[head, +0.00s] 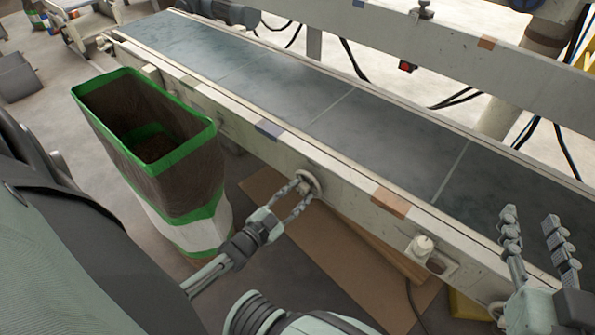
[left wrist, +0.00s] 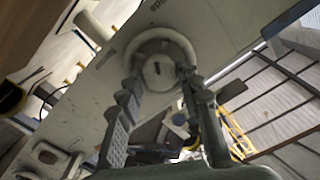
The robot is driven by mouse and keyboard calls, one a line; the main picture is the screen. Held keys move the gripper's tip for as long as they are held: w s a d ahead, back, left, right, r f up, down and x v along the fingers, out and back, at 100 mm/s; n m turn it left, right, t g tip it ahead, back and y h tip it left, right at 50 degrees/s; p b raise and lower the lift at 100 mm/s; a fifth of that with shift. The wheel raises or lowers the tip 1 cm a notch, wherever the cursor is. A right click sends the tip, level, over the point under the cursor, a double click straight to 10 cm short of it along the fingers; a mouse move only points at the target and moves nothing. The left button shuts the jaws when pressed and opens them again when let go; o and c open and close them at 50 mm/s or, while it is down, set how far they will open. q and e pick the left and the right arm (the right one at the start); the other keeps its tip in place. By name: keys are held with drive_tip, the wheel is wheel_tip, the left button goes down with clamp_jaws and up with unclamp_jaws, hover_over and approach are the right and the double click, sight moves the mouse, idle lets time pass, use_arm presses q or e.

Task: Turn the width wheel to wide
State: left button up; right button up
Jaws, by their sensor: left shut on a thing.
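The width wheel (head: 312,180) is a small, pale round knob on the near side rail of the conveyor. My left gripper (head: 296,191) is shut on it, with a finger on either side. In the left wrist view the wheel (left wrist: 158,68) shows face-on with a dark slot in its middle, and the fingers of my left gripper (left wrist: 157,88) flank it. Any marking for wide cannot be read. My right gripper (head: 538,235) is open and empty, above the near rail at the right.
The conveyor belt (head: 290,85) runs from upper left to lower right. An open brown bag with green trim (head: 185,185) stands left of my left gripper. Another pale knob (head: 421,246) sits on the rail to the right. Brown cardboard (head: 335,262) lies on the floor below.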

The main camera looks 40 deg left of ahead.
use_arm(q)
drive_tip(key=o, duration=1.2)
drive_tip(key=shift+c, duration=0.2)
drive_tip(key=shift+s, duration=0.1)
drive_tip(key=s, duration=1.1)
drive_tip(key=shift+s+a, duration=0.35)
drive_tip(key=shift+a, duration=0.1)
